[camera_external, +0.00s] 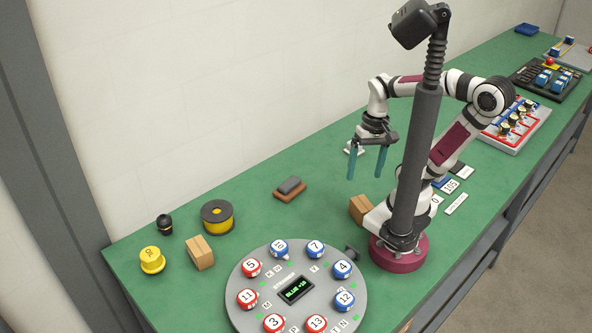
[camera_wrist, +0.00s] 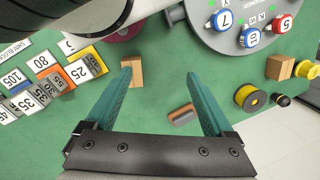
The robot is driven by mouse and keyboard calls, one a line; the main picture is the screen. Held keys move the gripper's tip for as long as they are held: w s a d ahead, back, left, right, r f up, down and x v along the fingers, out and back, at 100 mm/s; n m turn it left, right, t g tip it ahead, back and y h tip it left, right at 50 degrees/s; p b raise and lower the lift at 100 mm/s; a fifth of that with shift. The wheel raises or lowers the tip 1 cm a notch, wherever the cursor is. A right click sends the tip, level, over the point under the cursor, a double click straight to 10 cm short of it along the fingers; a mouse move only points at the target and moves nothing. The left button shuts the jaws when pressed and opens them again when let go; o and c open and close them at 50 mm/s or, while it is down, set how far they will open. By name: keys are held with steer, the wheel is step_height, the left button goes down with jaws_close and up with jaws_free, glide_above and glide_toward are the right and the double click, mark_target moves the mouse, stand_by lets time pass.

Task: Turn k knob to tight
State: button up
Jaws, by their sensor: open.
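A round grey dial plate (camera_external: 285,312) with red and blue numbered knobs lies on the green table at the front; it also shows at the top of the wrist view (camera_wrist: 202,35). Small letter tags sit beside the knobs. My gripper (camera_external: 365,172) is open and empty, above the table and well behind the plate. Its teal fingers also show in the wrist view (camera_wrist: 160,78).
A wooden block (camera_external: 200,252), yellow spool (camera_external: 217,217), yellow weight (camera_external: 152,260), black knob (camera_external: 165,224) and brown-grey brush (camera_external: 290,188) stand left of and behind the plate. Numbered shim blocks (camera_wrist: 45,80) lie at left in the wrist view. Open table lies between brush and plate.

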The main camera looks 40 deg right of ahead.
steer(key=w+a+r+n, duration=0.3)
steer(key=w+a+n, duration=0.4)
steer(key=w+n, duration=0.15)
steer(key=n+h, duration=0.2)
steer(key=n, duration=1.5)
glide_above(251, 265)
step_height(251, 265, down, 2)
step_height(251, 265, down, 14)
steer(key=shift+f, duration=0.75)
